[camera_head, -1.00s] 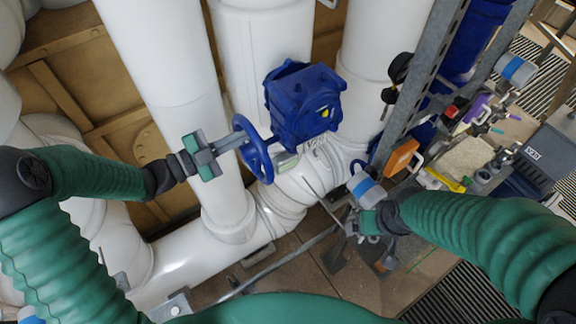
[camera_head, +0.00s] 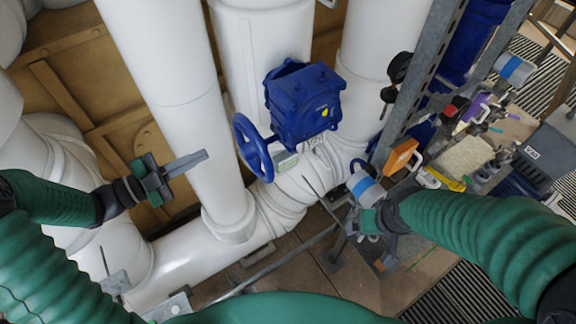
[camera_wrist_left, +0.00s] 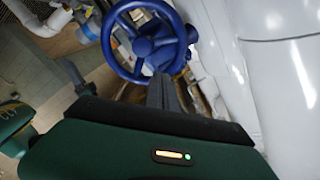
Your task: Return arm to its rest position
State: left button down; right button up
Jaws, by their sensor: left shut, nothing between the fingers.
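My left gripper (camera_head: 186,164) is shut and empty in the head view. It is in front of a white vertical pipe, to the left of the blue valve wheel (camera_head: 253,147) and apart from it. The wheel is on a blue valve body (camera_head: 303,105). In the left wrist view, the shut fingers (camera_wrist_left: 165,95) point toward the blue wheel (camera_wrist_left: 150,40). My right gripper (camera_head: 372,238) is at the end of the right green arm, near the frame and bench; its fingers are too unclear to tell open from shut.
Thick white pipes (camera_head: 170,90) stand behind my left gripper, and one (camera_head: 190,260) runs low across the floor. A grey metal frame (camera_head: 420,85) and a bench (camera_head: 470,158) with several tools are at the right. An orange object (camera_head: 401,154) is near my right arm.

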pick_arm(q)
jog(key=shift+w+d, duration=0.1)
jog(key=w+a+f+n+y+b, duration=0.1)
jog(key=w+f+n+y+b, duration=0.25)
jog(key=f, duration=0.35)
jog(key=w+a+f+n+t+y+b, duration=0.1)
jog(key=w+f+n+y+b, duration=0.15)
jog(key=f+y+b, duration=0.3)
jog(key=w+a+f+n+y+b, duration=0.1)
jog(key=w+f+n+y+b, duration=0.2)
jog(key=f, duration=0.4)
jog(key=s+d+f+n+g+y+b, duration=0.1)
jog(key=s+d+f+n+g+b, duration=0.1)
jog(key=s+f+n+g+b, duration=0.2)
jog(key=s+d+f+n+g+y+b, duration=0.2)
jog(key=s+f+n+g+b, duration=0.2)
jog(key=s, duration=1.2)
jog(key=shift+d+f+n+b, duration=0.35)
jog(key=shift+f+n, duration=1.25)
jog(key=shift+f, duration=1.6)
jog(key=shift+d+r, duration=0.1)
jog(key=shift+d, duration=0.15)
